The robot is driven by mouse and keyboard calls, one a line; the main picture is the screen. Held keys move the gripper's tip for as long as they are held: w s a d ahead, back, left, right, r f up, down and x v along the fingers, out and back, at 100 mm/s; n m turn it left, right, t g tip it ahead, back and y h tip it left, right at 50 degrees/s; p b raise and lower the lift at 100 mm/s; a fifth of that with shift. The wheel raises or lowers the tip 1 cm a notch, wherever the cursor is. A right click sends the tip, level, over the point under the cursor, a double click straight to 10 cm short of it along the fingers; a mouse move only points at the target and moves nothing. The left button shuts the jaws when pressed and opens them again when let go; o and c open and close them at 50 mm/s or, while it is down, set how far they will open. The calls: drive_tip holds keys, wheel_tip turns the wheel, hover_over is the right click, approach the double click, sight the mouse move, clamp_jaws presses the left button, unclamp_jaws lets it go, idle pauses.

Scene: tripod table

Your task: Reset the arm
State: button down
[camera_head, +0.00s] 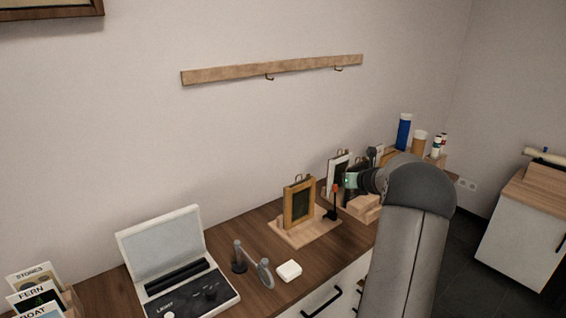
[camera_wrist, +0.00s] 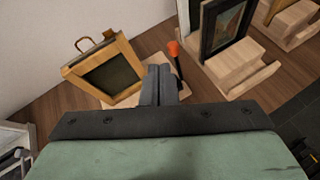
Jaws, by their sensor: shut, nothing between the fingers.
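My gripper (camera_wrist: 160,84) shows at the lower middle of the wrist view, its two dark fingers together with nothing between them. In the wrist view it is in front of a small wooden frame with a dark panel (camera_wrist: 112,75) and an orange-tipped dark tool (camera_wrist: 175,58). In the head view my arm rises at the right, and its grey links hide part of the counter and the fingers. The wooden frame (camera_head: 299,202) stands on a light wooden base (camera_head: 305,230), with the orange-tipped tool (camera_head: 335,202) at its right.
Dark-framed pictures on wooden stands (camera_wrist: 228,28) are right of my gripper. An open case (camera_head: 175,262), a grey stand (camera_head: 252,265) and a white box (camera_head: 289,271) are on the counter (camera_head: 262,226). A hook rail (camera_head: 275,69) hangs above. Bottles (camera_head: 403,132) stand at the far end.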

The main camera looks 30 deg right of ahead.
drive_tip(key=w+a+r+n+g+y, duration=0.15)
drive_tip(key=a+n+y, duration=0.25)
drive_tip(key=a+n, duration=0.9)
drive_tip(key=s+a+n+g+y, duration=0.1)
drive_tip(key=s+a+n+g, duration=0.15)
drive_tip(key=a, duration=0.85)
drive_tip(key=s+a+n+g+y, duration=0.1)
drive_tip(key=s+a+n, duration=0.25)
drive_tip(key=a, duration=0.75)
drive_tip(key=s+a+n+g, duration=0.4)
drive_tip(key=s+a+n, duration=0.8)
drive_tip(key=s+a, duration=0.15)
drive_tip(key=s+f+n+g+h, duration=0.1)
drive_tip(key=s+f+n, duration=0.1)
drive_tip(key=s+n, duration=0.2)
drive_tip(key=s+a+f+n+g+h, duration=0.1)
drive_tip(key=s+n, duration=0.4)
drive_tip(key=s, duration=0.6)
drive_tip(key=shift+a+f+n+h, duration=0.3)
drive_tip(key=shift+f+h, duration=0.1)
drive_tip(key=shift+f, duration=0.1)
